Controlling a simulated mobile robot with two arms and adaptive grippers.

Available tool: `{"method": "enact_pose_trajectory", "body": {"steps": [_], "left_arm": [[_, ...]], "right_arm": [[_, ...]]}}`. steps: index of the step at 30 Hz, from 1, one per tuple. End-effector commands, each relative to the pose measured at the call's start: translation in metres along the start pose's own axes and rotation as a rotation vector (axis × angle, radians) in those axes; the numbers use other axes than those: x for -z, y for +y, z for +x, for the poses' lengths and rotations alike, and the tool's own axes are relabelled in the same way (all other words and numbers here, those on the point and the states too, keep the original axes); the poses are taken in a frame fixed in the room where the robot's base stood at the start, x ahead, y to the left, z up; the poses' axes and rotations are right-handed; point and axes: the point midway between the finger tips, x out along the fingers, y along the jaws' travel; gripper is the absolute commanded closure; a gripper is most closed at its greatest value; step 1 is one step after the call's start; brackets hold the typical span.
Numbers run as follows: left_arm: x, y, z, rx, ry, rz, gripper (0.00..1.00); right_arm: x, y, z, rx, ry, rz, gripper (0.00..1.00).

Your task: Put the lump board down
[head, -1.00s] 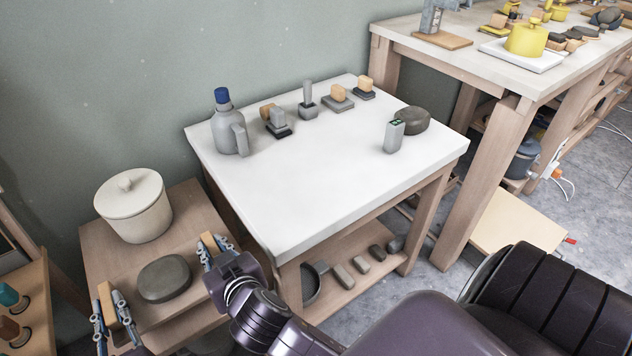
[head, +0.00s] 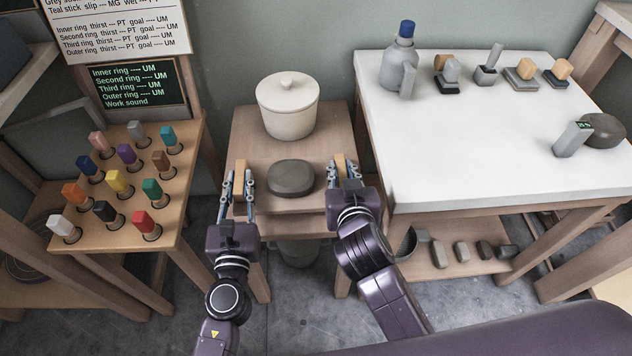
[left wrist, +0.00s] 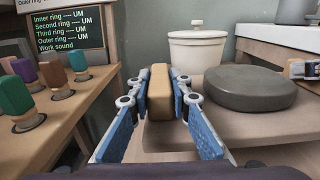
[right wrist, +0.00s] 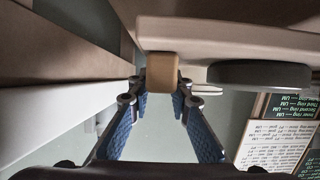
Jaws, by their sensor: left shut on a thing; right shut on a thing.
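The lump board (head: 262,207) is a flat wooden board with a light wooden grip block at each end. A round dark grey lump (head: 291,178) lies on it, also seen in the left wrist view (left wrist: 248,88). My left gripper (head: 239,180) is shut on the left grip block (left wrist: 160,92). My right gripper (head: 344,170) is shut on the right grip block (right wrist: 161,75). The board looks level at the front part of a small wooden table (head: 248,125). I cannot tell whether its underside touches the tabletop.
A lidded cream pot (head: 288,108) stands behind the lump. A white-topped table (head: 450,140) with a grey jug (head: 399,70) and small tools stands close on the right. A wooden rack (head: 85,215) of coloured sticks stands on the left.

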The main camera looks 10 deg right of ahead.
Motion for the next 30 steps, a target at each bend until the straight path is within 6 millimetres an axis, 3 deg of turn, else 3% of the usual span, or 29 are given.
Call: {"method": "enact_pose_trajectory", "body": {"steps": [30], "left_arm": [[0.044, 0.001, 0.001, -0.003, -0.003, 0.001, 1.0]], "right_arm": [[-0.04, 0.001, 0.017, -0.001, 0.005, 0.0, 1.0]]}}
